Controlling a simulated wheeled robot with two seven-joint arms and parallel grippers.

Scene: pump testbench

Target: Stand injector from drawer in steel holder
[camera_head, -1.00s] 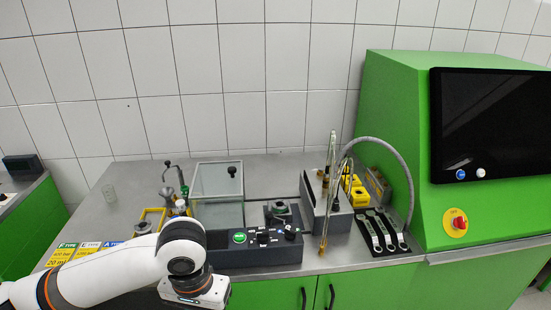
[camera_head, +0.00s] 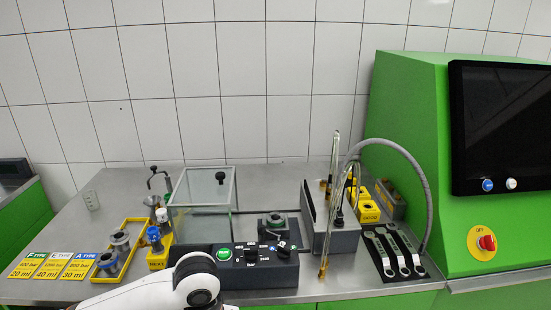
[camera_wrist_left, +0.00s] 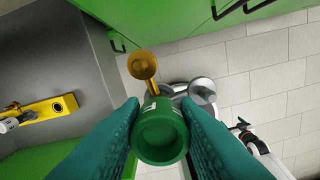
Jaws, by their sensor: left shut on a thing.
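In the left wrist view my left gripper (camera_wrist_left: 160,135) is shut on a green injector body (camera_wrist_left: 160,138), its round end facing the camera. An orange-brass part (camera_wrist_left: 143,66) sticks out beyond it, seemingly belonging to it. It is held in the air, beside the green cabinet and above the floor. The drawer cannot be made out. In the head view only my left arm shows; the gripper is hidden.
A blue-capped injector (camera_head: 154,237) stands in a yellow block right of the tray. Glass tubes (camera_head: 331,210) and wrenches (camera_head: 394,249) are at right.

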